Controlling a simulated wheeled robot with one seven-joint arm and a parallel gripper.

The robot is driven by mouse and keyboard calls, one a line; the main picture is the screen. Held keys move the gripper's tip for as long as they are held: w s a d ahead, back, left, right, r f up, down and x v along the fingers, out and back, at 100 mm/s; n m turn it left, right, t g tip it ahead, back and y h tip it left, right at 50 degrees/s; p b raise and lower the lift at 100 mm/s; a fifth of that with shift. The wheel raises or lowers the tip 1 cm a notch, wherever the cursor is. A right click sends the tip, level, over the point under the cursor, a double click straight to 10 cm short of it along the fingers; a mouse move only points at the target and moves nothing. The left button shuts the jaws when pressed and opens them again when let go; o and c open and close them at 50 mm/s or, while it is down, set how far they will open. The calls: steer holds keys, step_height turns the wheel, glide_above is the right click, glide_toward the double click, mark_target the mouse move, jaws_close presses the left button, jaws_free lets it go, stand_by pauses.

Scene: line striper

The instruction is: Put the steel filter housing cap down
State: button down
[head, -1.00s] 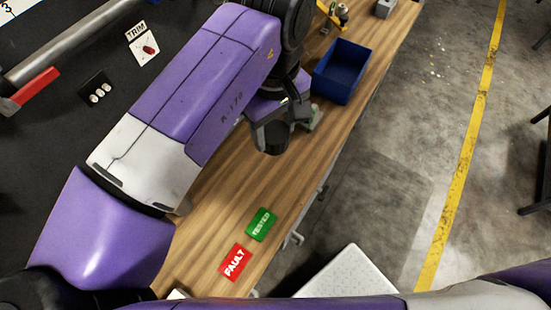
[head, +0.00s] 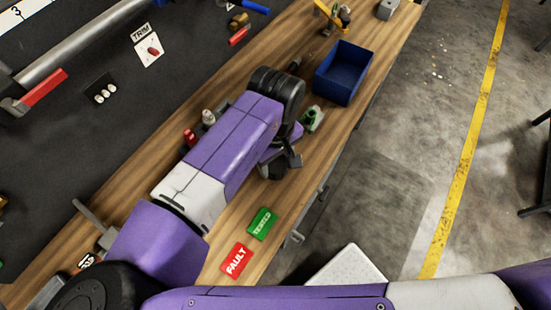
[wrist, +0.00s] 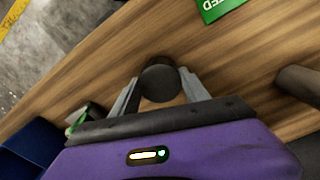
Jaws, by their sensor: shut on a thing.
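The steel filter housing cap (wrist: 161,80) shows in the wrist view as a dark round piece between the two fingers of my gripper (wrist: 158,84). The fingers are shut on it, one on each side. In the head view my gripper (head: 284,163) is low over the wooden bench, and my arm hides part of it. The cap (head: 275,172) shows only as a dark shape there. I cannot tell whether its underside touches the wood.
A green TESTED card (head: 262,224) and a red FAULT card (head: 236,260) lie on the wooden bench (head: 228,240). A blue bin (head: 343,72) and a small green-based item (head: 312,117) are beyond my gripper. Red and pale-topped items (head: 190,137) stand left of my arm.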

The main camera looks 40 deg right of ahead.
steer(key=shift+f, duration=0.15)
steer(key=c, duration=0.6)
jaws_free()
steer(key=shift+o, duration=0.2)
